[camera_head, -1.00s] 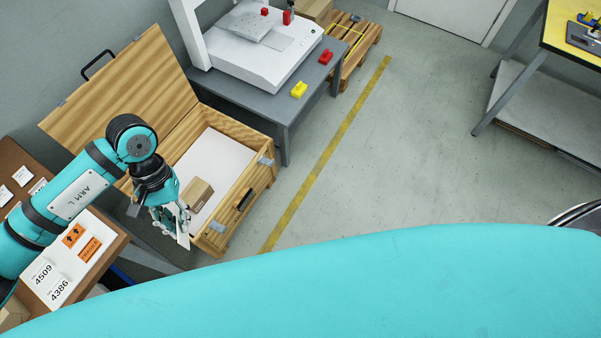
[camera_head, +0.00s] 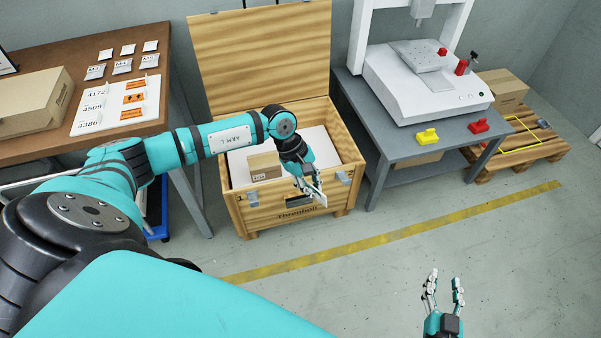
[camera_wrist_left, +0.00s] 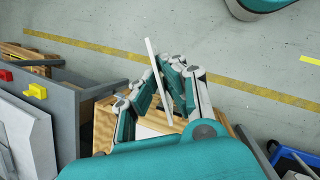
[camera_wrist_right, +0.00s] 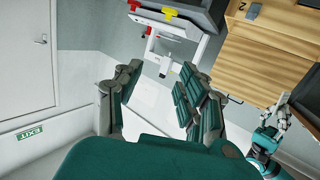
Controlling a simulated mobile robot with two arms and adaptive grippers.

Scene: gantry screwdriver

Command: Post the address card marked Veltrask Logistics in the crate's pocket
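My left gripper (camera_head: 308,183) is shut on a thin white card (camera_wrist_left: 157,78), seen nearly edge-on in the left wrist view; no lettering is readable. In the head view the card (camera_head: 315,187) is in front of the open wooden crate (camera_head: 262,208), near its front rim. A dark fitting (camera_head: 297,202) on the crate's front wall is partly hidden by the gripper; I cannot tell whether it is the pocket. The front wall reads "Threnhall". My right gripper (camera_head: 443,288) is open and empty over the floor, well to the right of the crate.
A brown table (camera_head: 150,68) with a carton, labels and packets stands left of the crate. A grey bench (camera_head: 385,140) with a white machine stands close on its right. The crate's lid (camera_head: 262,55) stands open behind; a box (camera_head: 264,166) lies inside. The floor in front is clear.

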